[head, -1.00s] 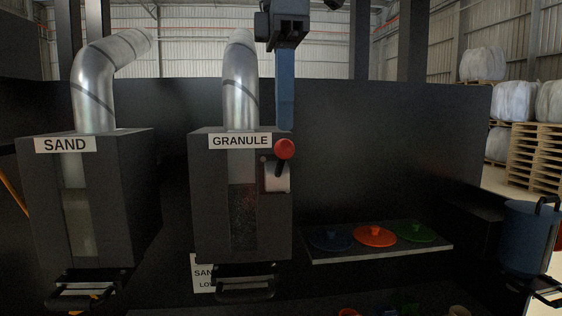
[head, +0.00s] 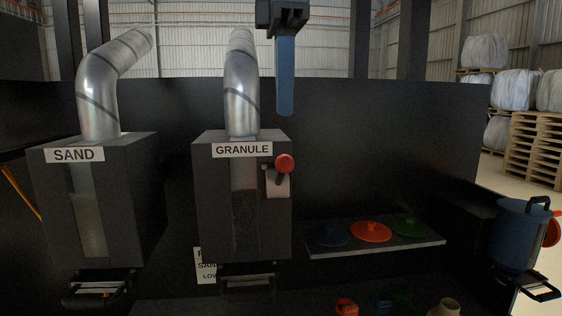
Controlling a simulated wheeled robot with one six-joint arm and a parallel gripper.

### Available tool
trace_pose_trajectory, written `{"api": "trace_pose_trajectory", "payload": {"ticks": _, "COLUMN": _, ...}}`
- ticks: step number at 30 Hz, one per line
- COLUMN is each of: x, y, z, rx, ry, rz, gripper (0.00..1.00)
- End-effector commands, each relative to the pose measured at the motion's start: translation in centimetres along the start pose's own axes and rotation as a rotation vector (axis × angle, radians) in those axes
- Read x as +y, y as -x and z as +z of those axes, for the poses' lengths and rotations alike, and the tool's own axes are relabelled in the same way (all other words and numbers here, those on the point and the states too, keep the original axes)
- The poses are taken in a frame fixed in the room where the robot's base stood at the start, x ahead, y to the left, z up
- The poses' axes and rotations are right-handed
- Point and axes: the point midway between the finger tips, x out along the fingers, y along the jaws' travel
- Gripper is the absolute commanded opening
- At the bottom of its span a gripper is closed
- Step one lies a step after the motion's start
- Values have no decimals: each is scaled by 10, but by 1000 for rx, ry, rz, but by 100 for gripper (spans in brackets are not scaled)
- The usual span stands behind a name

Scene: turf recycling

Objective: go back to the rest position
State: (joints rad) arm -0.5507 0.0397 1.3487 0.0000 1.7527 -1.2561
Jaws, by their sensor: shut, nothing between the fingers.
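My gripper (head: 285,108) hangs from the top edge of the head view, its blue fingers pointing straight down and together, with nothing held. It shows in front of the dark back panel, above and to the right of the granule box (head: 211,200). It is apart from the red-knobbed lever (head: 284,164) on that box, which lies below the fingertips in the picture. The rest of my arm is out of view above.
The sand box (head: 122,200) stands at left. A shelf (head: 375,250) holds blue, orange and green lids. A blue bucket (head: 520,235) is at right. Small coloured vessels, including an orange one (head: 346,307), sit at the bottom edge. Open floor and pallets lie beyond right.

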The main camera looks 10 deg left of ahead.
Motion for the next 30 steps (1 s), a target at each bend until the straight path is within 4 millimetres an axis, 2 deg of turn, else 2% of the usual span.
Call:
{"api": "trace_pose_trajectory", "payload": {"ticks": 3, "x": 0, "y": 10, "z": 0, "rx": 0, "ry": 0, "rz": 0, "gripper": 0}}
{"api": "trace_pose_trajectory", "payload": {"ticks": 11, "x": 0, "y": 9, "z": 0, "rx": 0, "ry": 0, "rz": -1, "gripper": 0}}
{"api": "trace_pose_trajectory", "payload": {"ticks": 14, "x": 3, "y": 2, "z": 3, "rx": 0, "ry": -18, "rz": -1, "gripper": 0}}
{"api": "trace_pose_trajectory", "payload": {"ticks": 16, "x": 9, "y": -14, "z": 9, "rx": 0, "ry": -63, "rz": -1, "gripper": 0}}
{"api": "trace_pose_trajectory", "payload": {"ticks": 17, "x": 13, "y": -25, "z": 12, "rx": 0, "ry": -91, "rz": 0, "gripper": 0}}
{"api": "trace_pose_trajectory", "payload": {"ticks": 20, "x": 28, "y": -74, "z": 31, "rx": 2, "ry": -228, "rz": 5, "gripper": 0}}
{"api": "trace_pose_trajectory", "payload": {"ticks": 25, "x": 47, "y": -179, "z": 75, "rx": 11, "ry": -531, "rz": 24, "gripper": 0}}
{"api": "trace_pose_trajectory", "payload": {"ticks": 29, "x": 48, "y": -258, "z": 110, "rx": 21, "ry": -764, "rz": 39, "gripper": 0}}
{"api": "trace_pose_trajectory", "payload": {"ticks": 30, "x": 46, "y": -283, "z": 122, "rx": 23, "ry": -838, "rz": 43, "gripper": 0}}
